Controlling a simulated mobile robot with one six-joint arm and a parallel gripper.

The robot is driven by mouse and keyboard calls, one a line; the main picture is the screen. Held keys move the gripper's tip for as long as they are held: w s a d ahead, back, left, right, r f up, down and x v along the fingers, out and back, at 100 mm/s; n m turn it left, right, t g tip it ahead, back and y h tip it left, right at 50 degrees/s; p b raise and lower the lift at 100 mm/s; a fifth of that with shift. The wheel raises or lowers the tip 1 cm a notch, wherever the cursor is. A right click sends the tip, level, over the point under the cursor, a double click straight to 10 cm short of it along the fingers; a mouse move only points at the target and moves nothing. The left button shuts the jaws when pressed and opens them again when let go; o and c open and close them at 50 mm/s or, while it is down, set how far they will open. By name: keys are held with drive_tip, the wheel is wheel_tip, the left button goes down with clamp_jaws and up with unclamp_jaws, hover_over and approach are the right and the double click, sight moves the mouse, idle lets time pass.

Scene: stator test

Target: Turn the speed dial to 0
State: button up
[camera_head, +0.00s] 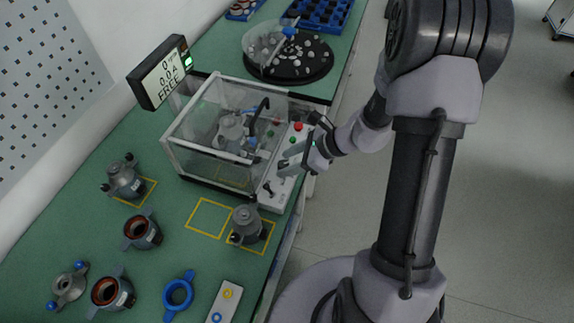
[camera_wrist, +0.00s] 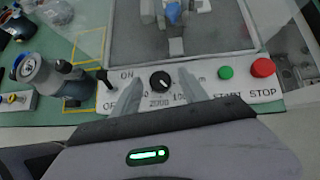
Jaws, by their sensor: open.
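The speed dial (camera_wrist: 160,82) is a small round black knob on the white control panel (camera_wrist: 215,98), with a pale pointer mark whose exact setting I cannot read. Around it are printed numbers, including 2000 below it, partly hidden by my fingers. My gripper (camera_wrist: 158,76) is open, with one finger left and one right of the dial; I see no contact. In the head view my gripper (camera_head: 289,163) is over the panel (camera_head: 273,203) at the front of the clear test box, and hides the dial there. The display (camera_head: 164,74) reads 0, 0.0 A and FREE.
A black ON/OFF lever (camera_wrist: 106,79) is left of the dial. Green START (camera_wrist: 225,72) and red STOP (camera_wrist: 262,68) buttons are to its right. A stator unit (camera_head: 247,224) stands near the panel's left end. The clear box (camera_head: 205,150) rises behind the panel.

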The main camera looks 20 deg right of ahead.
drive_tip(key=shift+w+a+f, duration=0.1)
drive_tip(key=shift+a+f, duration=0.05)
drive_tip(key=shift+f, duration=0.05)
clamp_jaws()
drive_tip(key=shift+r, duration=0.1)
drive_tip(key=n+g+p, duration=0.1)
drive_tip(key=n+p, duration=0.1)
drive_tip(key=n+g+y+p, duration=0.1)
drive_tip(key=shift+w+r+n+g+p, duration=0.15)
drive_tip(key=shift+w+n+g+p, duration=0.05)
drive_tip(key=shift+n+g+p, duration=0.2)
drive_tip(key=n+g+p, duration=0.1)
drive_tip(key=n, duration=0.1)
drive_tip(key=n+g, duration=0.2)
drive_tip(key=n+g+p, duration=0.1)
drive_tip(key=n, duration=0.1)
drive_tip(key=shift+w+f+g+p, duration=0.2)
drive_tip(key=shift+w+g+p, duration=0.1)
drive_tip(key=shift+g, duration=0.1)
